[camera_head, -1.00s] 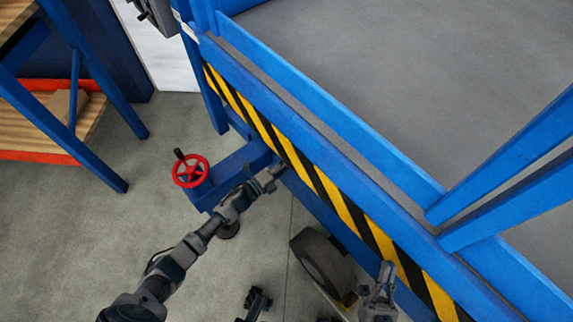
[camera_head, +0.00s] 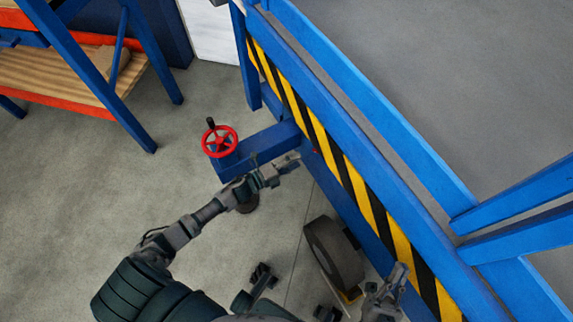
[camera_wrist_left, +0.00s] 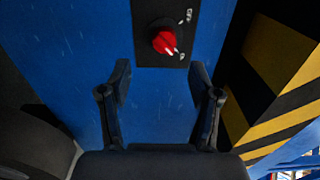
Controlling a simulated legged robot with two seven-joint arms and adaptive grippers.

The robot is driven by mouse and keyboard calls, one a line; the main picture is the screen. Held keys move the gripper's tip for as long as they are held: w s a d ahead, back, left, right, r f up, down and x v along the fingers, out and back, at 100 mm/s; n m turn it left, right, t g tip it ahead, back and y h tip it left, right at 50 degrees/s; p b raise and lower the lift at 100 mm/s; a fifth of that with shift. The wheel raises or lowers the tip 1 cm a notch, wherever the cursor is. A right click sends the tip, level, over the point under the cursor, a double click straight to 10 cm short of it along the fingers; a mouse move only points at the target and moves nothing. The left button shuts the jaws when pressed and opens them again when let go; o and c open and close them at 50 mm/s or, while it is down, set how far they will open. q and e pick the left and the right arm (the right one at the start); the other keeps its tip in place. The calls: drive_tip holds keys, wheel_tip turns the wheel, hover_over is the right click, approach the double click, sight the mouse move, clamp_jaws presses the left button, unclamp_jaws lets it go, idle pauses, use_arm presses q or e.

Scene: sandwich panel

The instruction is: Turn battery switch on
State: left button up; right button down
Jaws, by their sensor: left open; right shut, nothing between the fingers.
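The battery switch (camera_wrist_left: 164,43) is a red knob with a pale mark on a dark plate. The plate is fixed to a blue panel (camera_wrist_left: 70,60) in the left wrist view. My left gripper (camera_wrist_left: 160,78) is open and empty, its two fingers pointing at the panel just below the switch in the picture. No contact with the switch shows. My right gripper (camera_head: 396,280) is shut and empty, low by the striped side.
A red handwheel (camera_head: 219,141) stands on a blue beam (camera_head: 262,148) near my left arm. A dark wheel (camera_head: 334,255) is between my grippers. Yellow and black stripes (camera_wrist_left: 270,90) run right of the switch. A wooden-shelved rack (camera_head: 60,75) stands at the left.

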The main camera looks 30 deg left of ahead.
use_arm(q)
drive_tip(key=shift+v, duration=2)
drive_tip(key=shift+f, duration=0.1)
